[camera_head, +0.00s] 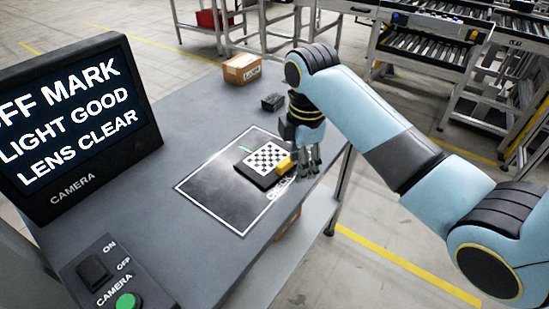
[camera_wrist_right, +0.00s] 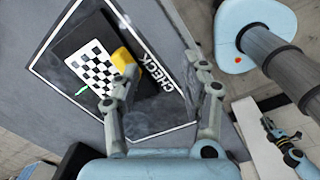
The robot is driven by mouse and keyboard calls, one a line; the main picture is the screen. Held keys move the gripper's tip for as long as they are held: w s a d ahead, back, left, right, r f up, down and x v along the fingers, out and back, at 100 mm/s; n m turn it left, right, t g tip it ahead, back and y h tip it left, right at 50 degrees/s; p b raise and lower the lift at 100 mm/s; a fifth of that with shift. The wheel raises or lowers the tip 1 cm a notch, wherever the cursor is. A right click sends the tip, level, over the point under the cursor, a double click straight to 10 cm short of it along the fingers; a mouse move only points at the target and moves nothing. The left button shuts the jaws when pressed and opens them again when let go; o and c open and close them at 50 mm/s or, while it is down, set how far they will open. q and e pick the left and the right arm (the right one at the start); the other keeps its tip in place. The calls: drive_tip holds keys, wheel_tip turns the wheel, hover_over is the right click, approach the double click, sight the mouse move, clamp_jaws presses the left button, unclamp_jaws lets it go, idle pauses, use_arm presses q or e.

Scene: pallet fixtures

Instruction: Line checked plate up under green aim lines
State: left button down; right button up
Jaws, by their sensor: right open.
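The checked plate (camera_head: 266,159) is a black plate with a white-and-black checkered patch and a yellow block (camera_head: 285,166) at its right edge. It lies at an angle in the upper right of the dark, white-outlined area (camera_head: 214,190) on the table. One short green line (camera_head: 244,149) shows at the plate's left. My right gripper (camera_head: 304,165) is open, fingers down, just right of the yellow block. In the right wrist view the plate (camera_wrist_right: 96,70) is at upper left, and one fingertip is close to the yellow block; I cannot tell if they touch. My left gripper is out of view.
A screen (camera_head: 75,115) at left reads "FF MARK, LIGHT GOOD, LENS CLEAR", its first line cut off. A camera switch panel (camera_head: 110,270) with a green button is at front left. A cardboard box (camera_head: 242,68) and small black object (camera_head: 272,102) stand behind the outlined area.

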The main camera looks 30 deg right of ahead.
drive_tip(key=w+r+n, duration=0.5)
drive_tip(key=r, duration=0.2)
drive_tip(key=p, duration=0.1)
hover_over(285, 161)
drive_tip(key=shift+g, duration=0.4)
wheel_tip(285, 161, down, 5)
drive_tip(key=shift+d+r, duration=0.1)
drive_tip(key=shift+d, duration=0.05)
drive_tip(key=f, duration=0.3)
drive_tip(key=f+p, duration=0.1)
drive_tip(key=f, duration=0.2)
drive_tip(key=shift+a, duration=0.2)
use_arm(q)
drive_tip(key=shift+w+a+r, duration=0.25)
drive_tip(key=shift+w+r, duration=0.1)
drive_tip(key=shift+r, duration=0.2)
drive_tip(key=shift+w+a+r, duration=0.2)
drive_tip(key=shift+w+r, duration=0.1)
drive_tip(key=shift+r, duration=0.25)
use_arm(e)
drive_tip(key=shift+c, duration=0.2)
drive_tip(key=shift+r, duration=0.1)
clamp_jaws()
